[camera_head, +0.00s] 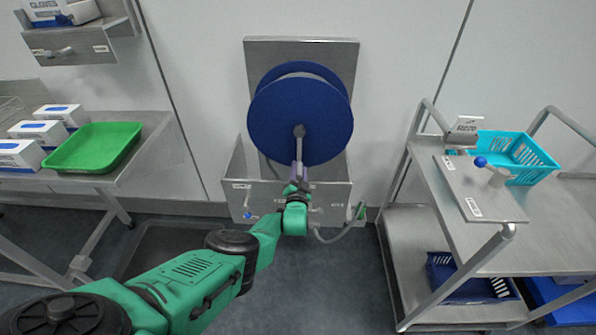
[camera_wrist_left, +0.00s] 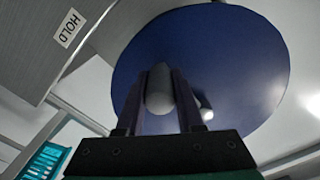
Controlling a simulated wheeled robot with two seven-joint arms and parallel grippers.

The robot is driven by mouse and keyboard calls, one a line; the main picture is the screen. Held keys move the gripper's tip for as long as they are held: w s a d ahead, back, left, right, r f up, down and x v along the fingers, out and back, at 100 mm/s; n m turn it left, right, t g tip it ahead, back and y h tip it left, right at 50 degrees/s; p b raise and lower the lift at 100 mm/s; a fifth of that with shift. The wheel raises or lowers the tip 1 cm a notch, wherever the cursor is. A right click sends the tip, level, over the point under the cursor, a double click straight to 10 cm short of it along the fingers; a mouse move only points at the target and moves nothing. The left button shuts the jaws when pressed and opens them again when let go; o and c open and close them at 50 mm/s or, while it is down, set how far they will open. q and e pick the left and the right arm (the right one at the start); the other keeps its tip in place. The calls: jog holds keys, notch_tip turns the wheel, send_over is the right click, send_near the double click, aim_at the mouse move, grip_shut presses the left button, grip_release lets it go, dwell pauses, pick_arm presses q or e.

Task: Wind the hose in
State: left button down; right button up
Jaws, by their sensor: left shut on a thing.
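The blue hose reel (camera_head: 320,100) is mounted on a steel plate on the wall. A grey crank (camera_head: 299,132) is on the front of its disc. My left gripper (camera_head: 298,172) reaches up from below and is shut on the crank's grip. In the left wrist view, the pale rounded grip (camera_wrist_left: 158,92) sits between the two fingers, with the blue disc (camera_wrist_left: 225,60) behind it. A grey hose (camera_head: 338,236) hangs in a loop at the lower right of the steel box under the reel. Its upper run is hidden. My right gripper is not in view.
The steel box (camera_head: 236,170) under the reel carries small levers and labels. A steel cart (camera_head: 428,180) with a turquoise basket (camera_head: 540,155) stands at right. A table with a green tray (camera_head: 95,148) and white boxes is at left. Floor between is mostly clear.

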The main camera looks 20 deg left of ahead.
pick_arm(q)
jog(key=c, duration=0.6)
grip_release()
jog(key=shift+w+d, duration=0.15)
jog(key=shift+o, duration=0.2)
jog(key=p+v, duration=0.2)
jog(key=p, duration=0.1)
jog(key=r+p+v, duration=0.1)
jog(key=p+v, duration=0.2)
jog(key=shift+r, duration=0.1)
jog(key=p, duration=0.5)
send_near(299, 174)
jog(key=s+f, duration=0.1)
jog(key=shift+s+d+f+b, duration=0.15)
jog(key=shift+d+b, duration=0.15)
jog(key=shift+d, duration=0.05)
